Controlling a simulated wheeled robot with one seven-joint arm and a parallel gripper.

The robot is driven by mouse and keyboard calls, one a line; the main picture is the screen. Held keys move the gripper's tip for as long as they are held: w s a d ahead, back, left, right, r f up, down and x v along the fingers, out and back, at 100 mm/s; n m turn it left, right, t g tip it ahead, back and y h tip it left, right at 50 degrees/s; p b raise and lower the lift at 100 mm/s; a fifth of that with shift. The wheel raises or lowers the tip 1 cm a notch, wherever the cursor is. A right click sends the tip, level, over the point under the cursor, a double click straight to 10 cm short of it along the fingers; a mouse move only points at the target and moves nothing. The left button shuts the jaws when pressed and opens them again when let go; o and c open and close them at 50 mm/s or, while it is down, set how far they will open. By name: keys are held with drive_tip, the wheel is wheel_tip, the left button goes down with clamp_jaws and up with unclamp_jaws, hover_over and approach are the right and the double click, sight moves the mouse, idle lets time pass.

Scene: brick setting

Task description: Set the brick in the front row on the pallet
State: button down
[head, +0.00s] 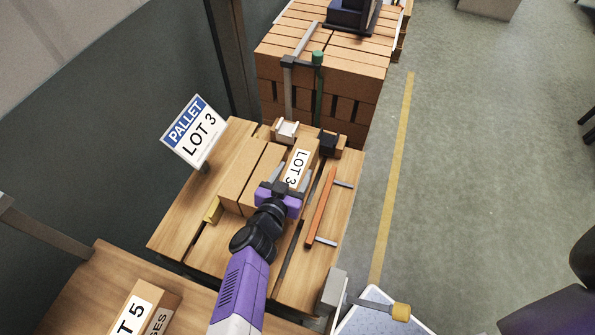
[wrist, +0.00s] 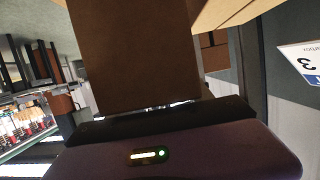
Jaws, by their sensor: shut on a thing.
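The brick (head: 302,161) is tan with a white LOT 3 label on top. My gripper (head: 284,188) is shut on its near end, over the right part of the wooden pallet (head: 180,227). In the wrist view the brick (wrist: 135,55) is a large brown face rising from the jaws. Plain tan bricks (head: 240,180) stand on the pallet just left of the held brick. I cannot tell whether the held brick touches the pallet or is slightly above it; its underside is hidden.
A PALLET LOT 3 sign (head: 194,132) stands at the pallet's left. An orange bar (head: 321,207) lies right of the brick. A clamp-like frame (head: 288,85) stands behind, before a tall brick stack (head: 325,70). Floor at right is open.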

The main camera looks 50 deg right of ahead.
drive_tip(key=shift+f+b, duration=3.2)
drive_tip(key=shift+f, duration=0.1)
drive_tip(key=shift+f, duration=0.4)
drive_tip(key=c, duration=0.5)
unclamp_jaws()
drive_tip(key=shift+o, duration=0.7)
drive_tip(key=shift+f+b, duration=0.25)
drive_tip(key=shift+b, duration=0.05)
drive_tip(key=shift+b+v, duration=0.45)
drive_tip(key=shift+v, duration=3.5)
drive_tip(key=shift+r, duration=0.2)
